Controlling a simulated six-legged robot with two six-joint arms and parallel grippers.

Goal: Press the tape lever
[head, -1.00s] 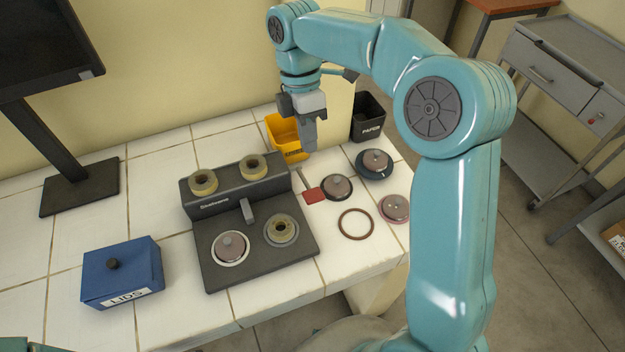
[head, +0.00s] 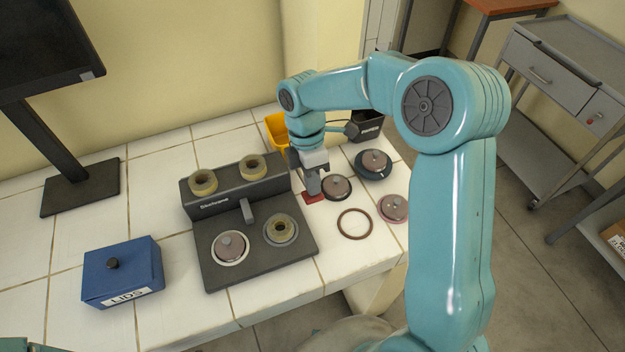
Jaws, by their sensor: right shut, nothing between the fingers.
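A red lever paddle (head: 311,199) sticks out to the right of the dark machine (head: 262,267), low over the tiled table. My right gripper (head: 313,192) is shut and empty, pointing down right at the paddle and covering its upper part. I cannot tell whether the fingertips touch it or hover just above it. The machine carries two tape rolls (head: 203,182) on its raised back. On its lower deck are a lidded round dish (head: 231,247) and another tape roll in a round seat (head: 281,229). My left gripper is not in view.
A dark-based lidded dish (head: 336,187) stands close to the right of my gripper, with another dish (head: 374,163) and a pink dish (head: 394,207) beyond. A brown ring (head: 355,223) lies in front. A yellow bin (head: 277,131) and a black bin (head: 367,126) stand behind. A blue box (head: 122,275) sits left.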

